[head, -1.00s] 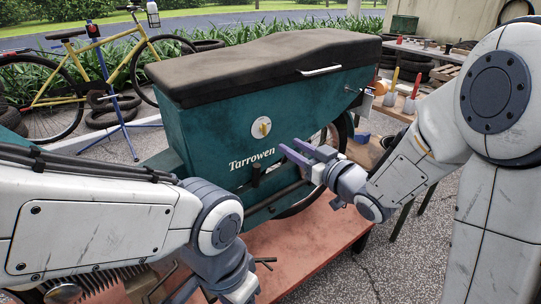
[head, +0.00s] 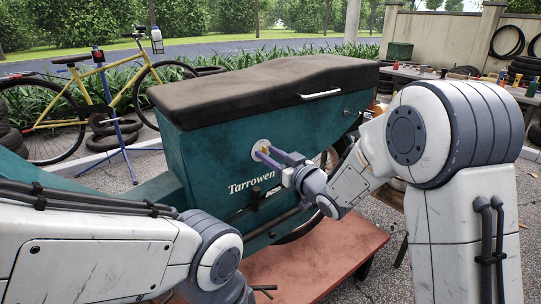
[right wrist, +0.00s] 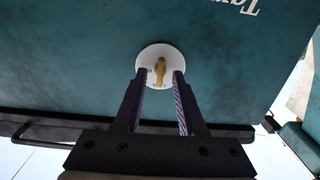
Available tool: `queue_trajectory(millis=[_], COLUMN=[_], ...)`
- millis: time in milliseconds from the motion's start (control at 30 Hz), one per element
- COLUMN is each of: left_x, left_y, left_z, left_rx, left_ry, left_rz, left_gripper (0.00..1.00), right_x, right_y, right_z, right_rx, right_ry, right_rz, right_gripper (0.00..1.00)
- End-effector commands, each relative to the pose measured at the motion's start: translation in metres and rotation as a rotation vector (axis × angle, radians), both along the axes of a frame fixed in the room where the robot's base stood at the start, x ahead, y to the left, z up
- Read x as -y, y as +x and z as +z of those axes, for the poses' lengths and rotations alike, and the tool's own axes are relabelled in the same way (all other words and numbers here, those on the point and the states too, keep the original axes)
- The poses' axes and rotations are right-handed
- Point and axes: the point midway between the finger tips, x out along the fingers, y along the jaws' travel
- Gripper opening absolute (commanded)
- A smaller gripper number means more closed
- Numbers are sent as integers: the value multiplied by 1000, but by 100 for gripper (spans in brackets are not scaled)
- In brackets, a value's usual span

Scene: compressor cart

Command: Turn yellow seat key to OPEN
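The yellow key (right wrist: 160,70) sits in the middle of a round white plate (right wrist: 153,58) on the teal seat box (head: 222,165). In the right wrist view, which shows the lettering upside down, the key stands roughly upright. My right gripper (right wrist: 161,74) is open, with one fingertip on each side of the key and a gap on both sides. In the head view, my right gripper (head: 267,156) reaches the plate (head: 259,145) and mostly hides the key.
A black seat (head: 265,75) covers the top of the box, with a silver handle (head: 320,94) at its edge. The box stands over a red platform (head: 330,250). A yellow bicycle (head: 95,95) and a blue stand (head: 120,145) are behind at left.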

Motion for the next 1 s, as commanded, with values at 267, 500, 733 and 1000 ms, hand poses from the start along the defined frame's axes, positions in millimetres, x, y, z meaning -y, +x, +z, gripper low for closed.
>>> queue_trajectory(millis=[267,500,733,1000], left_x=[0,0,0,0], left_y=[0,0,0,0], left_z=[0,0,3,14], left_rx=[0,0,0,0], left_ry=[0,0,0,0], left_rz=[0,0,0,0], left_gripper=[50,50,50,50], right_x=[0,0,1,1], right_y=[0,0,0,1], right_z=[0,0,1,2], right_rx=[-1,-1,-24,-119], right_ry=[-1,1,32,162], right_rz=[0,-1,-1,-2], right_gripper=[13,0,0,0])
